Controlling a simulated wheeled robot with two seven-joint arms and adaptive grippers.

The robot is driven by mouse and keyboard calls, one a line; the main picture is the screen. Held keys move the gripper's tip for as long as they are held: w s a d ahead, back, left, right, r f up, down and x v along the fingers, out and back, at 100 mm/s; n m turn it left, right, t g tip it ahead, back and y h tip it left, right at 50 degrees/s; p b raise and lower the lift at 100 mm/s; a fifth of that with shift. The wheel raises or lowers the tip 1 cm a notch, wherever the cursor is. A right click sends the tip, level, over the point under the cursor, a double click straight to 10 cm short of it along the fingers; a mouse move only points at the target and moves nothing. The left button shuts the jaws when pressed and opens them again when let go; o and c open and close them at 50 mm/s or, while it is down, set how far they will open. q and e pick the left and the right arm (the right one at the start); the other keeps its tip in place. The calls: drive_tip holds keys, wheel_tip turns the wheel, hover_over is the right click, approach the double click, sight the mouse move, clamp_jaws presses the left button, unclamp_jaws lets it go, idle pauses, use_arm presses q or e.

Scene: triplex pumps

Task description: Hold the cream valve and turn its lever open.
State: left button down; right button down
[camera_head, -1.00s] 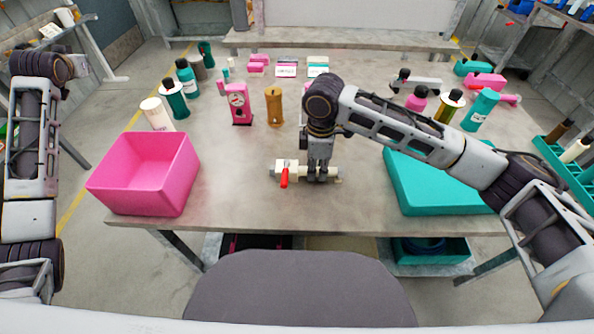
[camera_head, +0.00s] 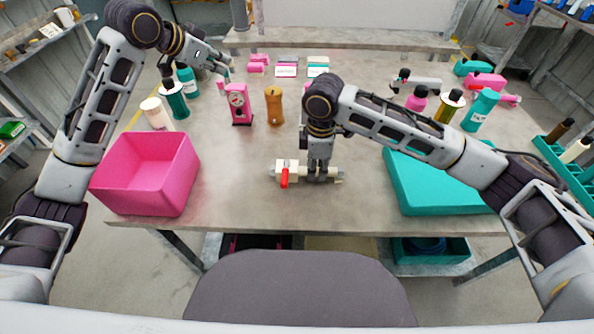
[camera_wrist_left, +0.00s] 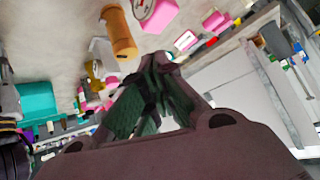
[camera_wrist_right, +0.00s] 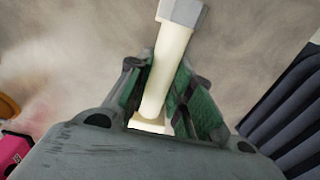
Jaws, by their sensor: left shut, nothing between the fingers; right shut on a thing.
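The cream valve (camera_head: 290,166) lies on the table near the front middle, with its red lever (camera_head: 284,178) pointing toward the table's front edge. My right gripper (camera_head: 318,180) comes down from above and is shut on the valve's body, to the right of the lever. In the right wrist view the cream pipe (camera_wrist_right: 168,60) of the valve runs between the fingers (camera_wrist_right: 165,95); the lever does not show there. My left gripper (camera_head: 224,66) is raised over the far left of the table, away from the valve. Its fingers show close together and empty in the left wrist view (camera_wrist_left: 150,95).
A pink bin (camera_head: 150,195) stands at the table's left front. A teal tray or lid (camera_head: 420,195) lies at the right under my right arm. A pink gauge (camera_head: 239,105), a brown cylinder (camera_head: 273,108) and several bottles stand further back.

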use_arm(q)
drive_tip(key=s+d+f+m+g+h, duration=0.15)
drive_tip(key=s+d+m+g, duration=0.3)
drive_tip(key=s+d, duration=0.7)
drive_tip(key=m+g+y, duration=0.2)
drive_tip(key=m+g, duration=0.2)
drive_tip(key=m, duration=0.2)
hover_over(285, 175)
wheel_tip(285, 175, down, 4)
drive_tip(key=shift+s+a+r+n, duration=0.1)
drive_tip(key=shift+s+a+n, duration=0.15)
drive_tip(key=shift+s+n, duration=0.15)
drive_tip(key=shift+x, duration=5)
